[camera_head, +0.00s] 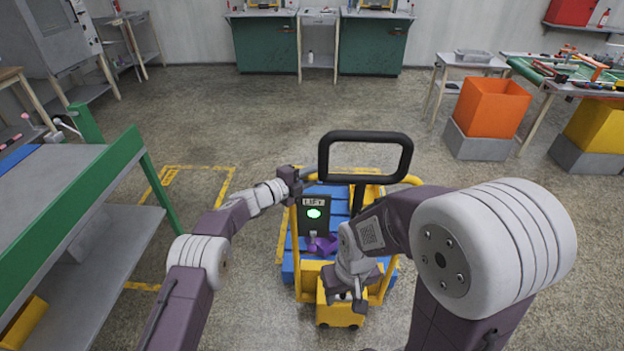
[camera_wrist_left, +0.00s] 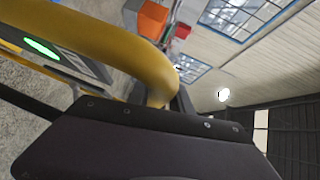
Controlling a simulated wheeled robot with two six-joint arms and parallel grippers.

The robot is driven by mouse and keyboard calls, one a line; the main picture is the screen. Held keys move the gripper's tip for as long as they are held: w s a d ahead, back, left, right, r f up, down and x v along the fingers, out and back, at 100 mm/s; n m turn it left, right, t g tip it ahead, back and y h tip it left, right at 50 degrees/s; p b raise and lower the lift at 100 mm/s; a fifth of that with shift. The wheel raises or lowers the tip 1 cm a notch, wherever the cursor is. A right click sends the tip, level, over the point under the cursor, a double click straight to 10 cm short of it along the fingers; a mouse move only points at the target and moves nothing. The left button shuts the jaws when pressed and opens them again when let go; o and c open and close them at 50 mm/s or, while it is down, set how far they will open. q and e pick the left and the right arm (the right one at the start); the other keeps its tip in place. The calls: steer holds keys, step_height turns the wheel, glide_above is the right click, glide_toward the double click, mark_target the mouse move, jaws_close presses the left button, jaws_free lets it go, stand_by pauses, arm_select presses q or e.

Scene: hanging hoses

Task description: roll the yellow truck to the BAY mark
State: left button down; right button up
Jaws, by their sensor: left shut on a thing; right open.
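The yellow truck (camera_head: 407,181) stands in front of me in the head view, with a yellow tube frame, a blue slatted deck (camera_head: 291,258) and a black looped handle (camera_head: 366,136). A dark panel with a green light (camera_head: 314,213) is on its left side. My left gripper (camera_head: 297,178) is shut on the yellow tube at the truck's upper left; the tube (camera_wrist_left: 110,40) passes close by in the left wrist view. My right gripper (camera_head: 346,297) is open, low over the truck's near yellow housing (camera_head: 340,316). Yellow floor lines (camera_head: 205,168) lie left of the truck; no BAY lettering is readable.
A green-edged bench (camera_head: 75,225) stands close on the left. An orange bin (camera_head: 491,106) and a yellow bin (camera_head: 598,127) stand at the right, by a table with tools. Green cabinets (camera_head: 264,45) line the far wall. The floor beyond the truck is clear.

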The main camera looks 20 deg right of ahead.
arm_select(q)
steer(key=shift+w+a+r, duration=0.1)
steer(key=shift+w+r, duration=0.05)
steer(key=shift+r, duration=0.1)
steer(key=c, duration=1.4)
jaws_free()
steer(key=shift+o, duration=1.2)
steer(key=shift+a, duration=0.2)
steer(key=shift+s, duration=0.2)
steer(key=shift+d, duration=0.1)
steer(key=v, duration=0.9)
steer(key=shift+p, duration=0.35)
